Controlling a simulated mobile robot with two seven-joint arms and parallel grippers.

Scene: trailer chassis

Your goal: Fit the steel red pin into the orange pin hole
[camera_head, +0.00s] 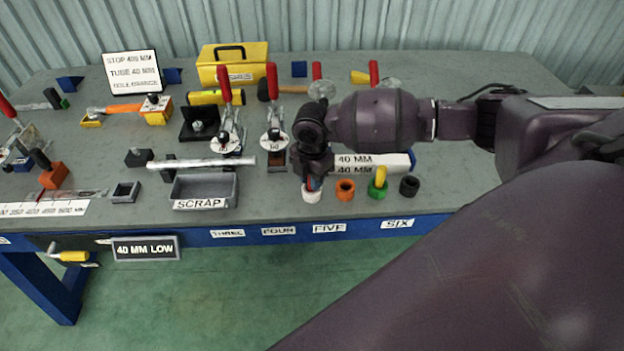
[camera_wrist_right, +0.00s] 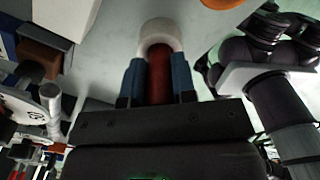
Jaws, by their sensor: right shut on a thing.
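My right gripper (camera_head: 312,183) points down over the white pin hole (camera_head: 312,196) at the table's front edge. Its blue fingers show in the right wrist view (camera_wrist_right: 158,85), shut on the red pin (camera_wrist_right: 159,75). The far end of the pin meets the white ring (camera_wrist_right: 158,33). I cannot tell whether it sits inside the ring or just above it. The orange pin hole (camera_head: 345,190) stands just right of the white one, with a dark opening and no pin visible in it. Its edge also shows at the top of the right wrist view (camera_wrist_right: 222,3). My left gripper is not in view.
A green holder (camera_head: 377,190) with a yellow pin and a black holder (camera_head: 409,186) stand farther right. The grey scrap tray (camera_head: 205,190) is to the left. A label block (camera_head: 372,162) and red-handled clamps (camera_head: 274,125) stand behind.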

